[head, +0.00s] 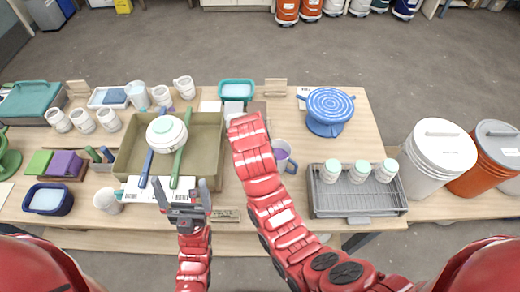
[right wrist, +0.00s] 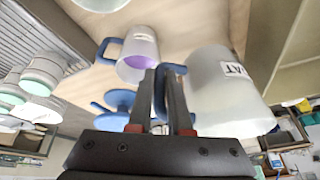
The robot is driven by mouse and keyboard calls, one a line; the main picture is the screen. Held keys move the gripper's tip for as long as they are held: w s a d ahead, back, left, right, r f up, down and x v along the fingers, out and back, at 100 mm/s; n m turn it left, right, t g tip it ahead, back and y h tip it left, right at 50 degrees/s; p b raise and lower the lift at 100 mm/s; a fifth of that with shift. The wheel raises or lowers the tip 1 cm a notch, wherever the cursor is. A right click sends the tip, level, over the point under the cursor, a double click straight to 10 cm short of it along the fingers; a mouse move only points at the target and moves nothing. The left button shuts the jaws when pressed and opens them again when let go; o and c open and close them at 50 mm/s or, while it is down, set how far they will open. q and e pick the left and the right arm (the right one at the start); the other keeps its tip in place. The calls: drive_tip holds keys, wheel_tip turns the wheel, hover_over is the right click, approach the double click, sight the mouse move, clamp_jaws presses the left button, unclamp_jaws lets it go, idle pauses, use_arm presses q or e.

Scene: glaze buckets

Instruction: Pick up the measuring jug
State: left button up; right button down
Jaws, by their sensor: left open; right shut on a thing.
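A large translucent jug (right wrist: 222,85) with a blue handle (right wrist: 160,108) and a label reading "WAT" fills the right side of the right wrist view. My right gripper (right wrist: 159,80) is shut on that handle. In the head view my right arm hides this gripper and most or all of the jug. A second jug with a blue handle and purple inside (right wrist: 138,55) is apart from the fingers; it stands right of my right arm in the head view (head: 282,154). My left gripper (head: 182,190) is open and empty at the front of the olive tray.
The olive tray (head: 212,150) holds a lidded white pot and blue and green handled tools. A grey rack (head: 330,203) with white jars stands right, a blue turntable (head: 328,106) behind it. Mugs and small containers crowd the left. White and orange buckets (head: 432,155) stand right of the table.

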wheel_tip(320, 180, up, 11)
drive_tip(key=p, duration=0.4)
drive_tip(key=shift+f, duration=0.1)
drive_tip(key=shift+r, duration=1.6)
